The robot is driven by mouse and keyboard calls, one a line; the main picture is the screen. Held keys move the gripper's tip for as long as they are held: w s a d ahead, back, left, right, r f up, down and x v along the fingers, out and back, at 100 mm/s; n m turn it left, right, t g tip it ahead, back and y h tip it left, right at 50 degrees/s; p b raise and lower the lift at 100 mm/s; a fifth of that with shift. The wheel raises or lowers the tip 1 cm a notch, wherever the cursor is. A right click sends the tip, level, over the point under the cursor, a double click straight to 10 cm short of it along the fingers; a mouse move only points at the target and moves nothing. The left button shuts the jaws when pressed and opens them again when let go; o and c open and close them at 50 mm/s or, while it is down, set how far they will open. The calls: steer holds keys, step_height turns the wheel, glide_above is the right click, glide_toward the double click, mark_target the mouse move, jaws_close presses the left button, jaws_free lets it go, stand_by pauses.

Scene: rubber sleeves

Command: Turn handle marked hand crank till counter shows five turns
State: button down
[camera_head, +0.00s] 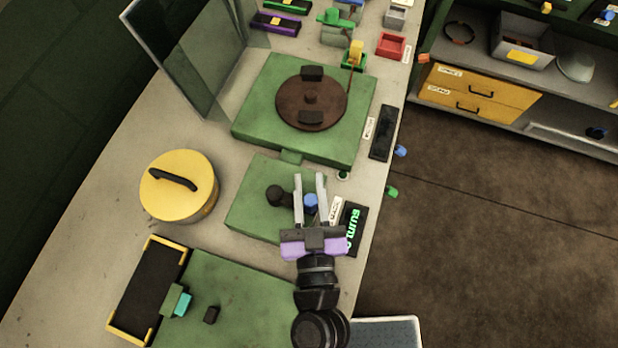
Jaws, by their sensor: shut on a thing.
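The crank unit is a green base (243,212) on the bench with a dark round knob or hub (276,195). A blue knob (311,203), seemingly the crank's grip, sits to the right of it. My gripper (310,178) reaches over the base from below, its two pale fingers on either side of the blue knob and shut on it. The fingers and purple gripper body partly hide the crank arm. A black counter (352,230) with green lettering stands just right of my gripper; it seems to read 0 turns, tilted. A small white label (335,209) beside it is too small to read.
A green block with a brown turntable (311,103) stands beyond the crank. A yellow lidded drum (178,187) is at left, near a clear upright panel (190,55). A green board with a black tray (147,290) lies at lower left. The bench edge is close on the right.

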steer(key=shift+f, duration=0.1)
steer(key=c, duration=1.2)
jaws_free()
steer(key=shift+o, duration=0.2)
step_height(320, 180, up, 20)
steer(key=p, duration=0.2)
